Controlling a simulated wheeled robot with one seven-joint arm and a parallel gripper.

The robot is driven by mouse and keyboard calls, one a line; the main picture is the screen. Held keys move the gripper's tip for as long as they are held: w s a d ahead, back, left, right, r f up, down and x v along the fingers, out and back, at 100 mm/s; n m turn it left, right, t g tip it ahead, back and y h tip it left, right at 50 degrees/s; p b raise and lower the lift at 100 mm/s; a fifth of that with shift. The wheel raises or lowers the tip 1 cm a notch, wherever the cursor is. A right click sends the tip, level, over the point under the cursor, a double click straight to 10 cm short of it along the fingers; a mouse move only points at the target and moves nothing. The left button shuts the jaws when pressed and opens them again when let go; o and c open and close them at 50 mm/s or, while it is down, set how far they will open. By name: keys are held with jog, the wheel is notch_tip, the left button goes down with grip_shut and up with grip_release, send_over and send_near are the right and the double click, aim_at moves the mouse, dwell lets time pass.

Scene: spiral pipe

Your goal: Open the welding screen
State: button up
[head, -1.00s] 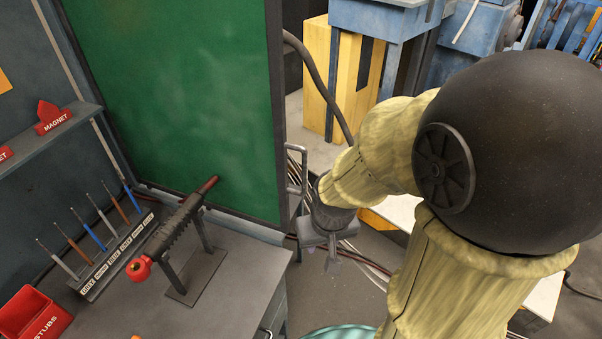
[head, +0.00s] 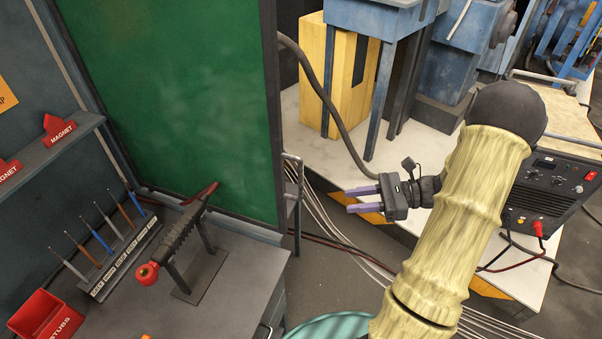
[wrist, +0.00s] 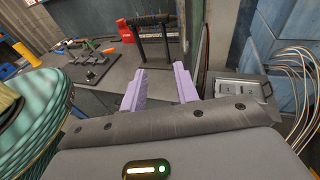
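The welding screen (head: 175,95) is a green panel in a dark frame, standing upright behind the workbench in the head view. A grey metal handle (head: 298,180) sticks out at the lower part of its right frame edge. My gripper (head: 355,200) is to the right of this handle, apart from it, with its purple fingers pointing left. In the wrist view my gripper (wrist: 160,88) shows its two fingers spread with a gap and nothing between them. I cannot clearly make out the screen's handle in the wrist view.
The workbench (head: 235,290) holds a black stand with a torch (head: 180,235), a rod rack (head: 120,260) and a red stubs bin (head: 45,318). Cables (head: 335,235) run along the floor. A black welding machine (head: 548,190) stands at right. A teal drum (head: 330,328) is at the front.

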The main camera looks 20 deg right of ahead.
jog(key=d+t, duration=0.1)
jog(key=d+r+m+t, duration=0.1)
jog(key=w+d+m+t+y, duration=0.1)
jog(key=d, duration=0.1)
jog(key=shift+r, duration=0.25)
jog(key=p, duration=0.6)
send_over(300, 196)
jog(key=d, duration=0.1)
jog(key=shift+w+a, duration=0.35)
jog(key=shift+a, duration=0.05)
grip_shut()
